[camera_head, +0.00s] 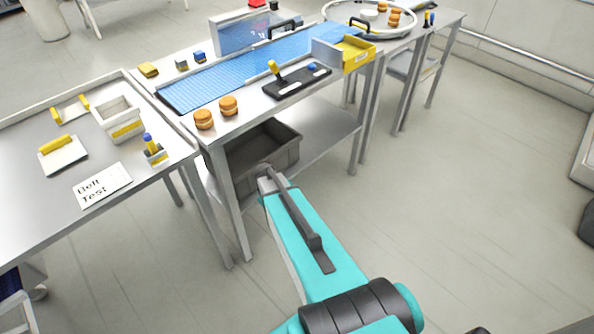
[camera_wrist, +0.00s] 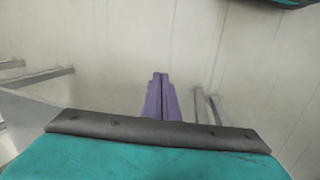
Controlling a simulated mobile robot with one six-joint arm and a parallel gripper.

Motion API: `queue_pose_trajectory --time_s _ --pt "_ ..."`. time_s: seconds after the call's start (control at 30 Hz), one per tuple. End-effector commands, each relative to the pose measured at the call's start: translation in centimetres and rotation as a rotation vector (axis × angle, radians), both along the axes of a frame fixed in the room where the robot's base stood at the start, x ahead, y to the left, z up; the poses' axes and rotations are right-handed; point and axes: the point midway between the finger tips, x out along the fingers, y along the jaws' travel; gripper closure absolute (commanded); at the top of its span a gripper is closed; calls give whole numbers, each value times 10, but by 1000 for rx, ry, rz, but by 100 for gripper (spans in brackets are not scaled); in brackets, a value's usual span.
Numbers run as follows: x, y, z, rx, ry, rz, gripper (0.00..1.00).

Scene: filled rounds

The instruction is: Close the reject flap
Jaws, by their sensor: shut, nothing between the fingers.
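A grey upright plate (camera_head: 326,53), which looks like the reject flap, stands at the right end of the blue conveyor belt (camera_head: 215,85), beside a yellow bin (camera_head: 357,57). I cannot tell for sure whether it is open or shut. My gripper (camera_wrist: 160,76) shows in the wrist view with its two purple fingers together and empty, over bare floor. In the head view my arm reaches low in front of the conveyor table, and the gripper itself is hidden. It is well apart from the plate.
A black control panel (camera_head: 297,82) with a yellow lever stands on the conveyor table's front edge, near two buns (camera_head: 216,111). A grey crate (camera_head: 255,158) sits on the shelf below. A side table (camera_head: 52,208) stands left. Floor at right (camera_head: 450,200) is clear.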

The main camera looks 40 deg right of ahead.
Motion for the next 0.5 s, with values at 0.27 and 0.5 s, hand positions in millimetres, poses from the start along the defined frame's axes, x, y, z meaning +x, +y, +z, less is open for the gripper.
queue_pose_trajectory --time_s 0.27,0.5 --pt "-102 103 -50 114 153 -41 100" --pt "-196 169 -73 179 295 -88 100"
